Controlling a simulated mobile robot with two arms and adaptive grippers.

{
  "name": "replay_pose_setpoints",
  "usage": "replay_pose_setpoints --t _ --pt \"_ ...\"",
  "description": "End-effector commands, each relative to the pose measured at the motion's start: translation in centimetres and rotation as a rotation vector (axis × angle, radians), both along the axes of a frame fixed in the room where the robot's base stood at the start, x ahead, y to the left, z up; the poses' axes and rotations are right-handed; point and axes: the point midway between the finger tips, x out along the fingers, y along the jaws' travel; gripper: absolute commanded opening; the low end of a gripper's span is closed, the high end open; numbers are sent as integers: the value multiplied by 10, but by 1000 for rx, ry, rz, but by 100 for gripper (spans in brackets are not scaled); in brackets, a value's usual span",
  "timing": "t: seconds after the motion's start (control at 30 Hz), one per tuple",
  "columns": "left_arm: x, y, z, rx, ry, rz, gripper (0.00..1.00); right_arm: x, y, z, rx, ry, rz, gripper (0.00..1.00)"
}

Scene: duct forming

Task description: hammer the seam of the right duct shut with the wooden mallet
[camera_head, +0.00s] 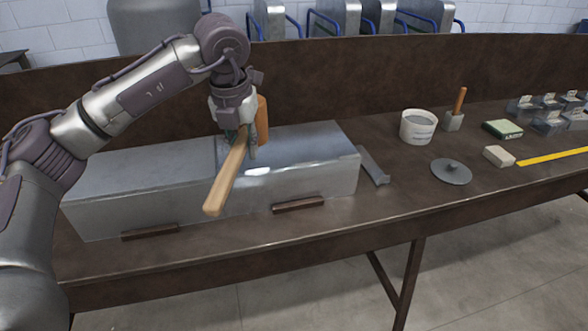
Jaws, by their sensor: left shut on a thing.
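The wooden mallet has a pale handle (226,178) and an orange-brown head (262,120). My left gripper (242,142) is shut on the handle near the head, and the handle slants down toward the front. The right duct (315,172) is a grey sheet-metal box on the bench, with a bright reflection on its top. The mallet is over its left part; I cannot tell whether the head touches it. The left duct (130,185) lies end to end with it. The gripper and handle cover part of where they meet. The seam itself is not clear. My right gripper is not in view.
Low brown blocks sit at the ducts' front, one left (150,232) and one right (298,204). Right of the ducts are a metal strip (374,167), a white bucket (417,127), a grey lid (451,173) and a yellow strip (555,156). A brown backboard (340,85) stands behind.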

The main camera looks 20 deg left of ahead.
Motion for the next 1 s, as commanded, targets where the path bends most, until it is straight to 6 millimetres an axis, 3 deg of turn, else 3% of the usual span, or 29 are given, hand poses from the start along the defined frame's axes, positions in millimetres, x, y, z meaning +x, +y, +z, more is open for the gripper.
replay_pose_setpoints --t 0.17,0.37,0.4,0.5,0.6,0.7,0.8,1.0 --pt "1 0 -4 -1 -2 1 0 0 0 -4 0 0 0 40" --pt "0 0 -59 -2 1 2 0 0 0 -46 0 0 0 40" --pt "0 0 -70 -1 1 2 0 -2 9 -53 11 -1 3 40" --pt "1 0 -89 -1 -2 2 0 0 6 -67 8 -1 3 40" --pt "1 0 -80 -1 -4 2 0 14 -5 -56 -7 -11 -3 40" --pt "1 0 -80 -1 -3 2 0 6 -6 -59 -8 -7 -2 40" --pt "1 0 -50 -1 -5 2 0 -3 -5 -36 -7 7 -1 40" --pt "1 0 3 -1 -3 1 0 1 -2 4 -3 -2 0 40"
